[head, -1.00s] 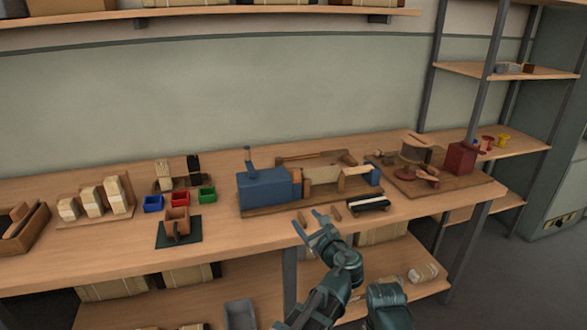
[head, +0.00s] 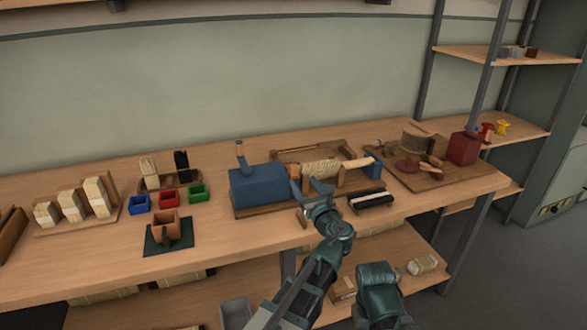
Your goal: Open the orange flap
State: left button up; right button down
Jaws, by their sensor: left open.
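A machine with a blue box (head: 258,188) stands on a wooden board on the bench. A small orange-brown part (head: 294,171) shows at the right of the blue box; I cannot tell if it is the flap or how it stands. A cream ribbed roll (head: 322,168) lies beside it, then a small blue block (head: 372,168) at the right end. My left gripper (head: 314,187) is open and empty, at the machine's front edge just right of the blue box. It covers part of the machine's lower front.
A black-and-white brush (head: 370,199) lies just right of my left gripper. A brown holder (head: 166,227) on a dark mat and blue, red and green bins (head: 168,200) stand left. A board with a red block (head: 464,148) stands right.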

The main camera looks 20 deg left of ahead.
aim_at(295, 170)
pick_arm(q)
jog(key=x, duration=1)
jog(key=shift+c, duration=0.3)
grip_shut()
dwell(1.0)
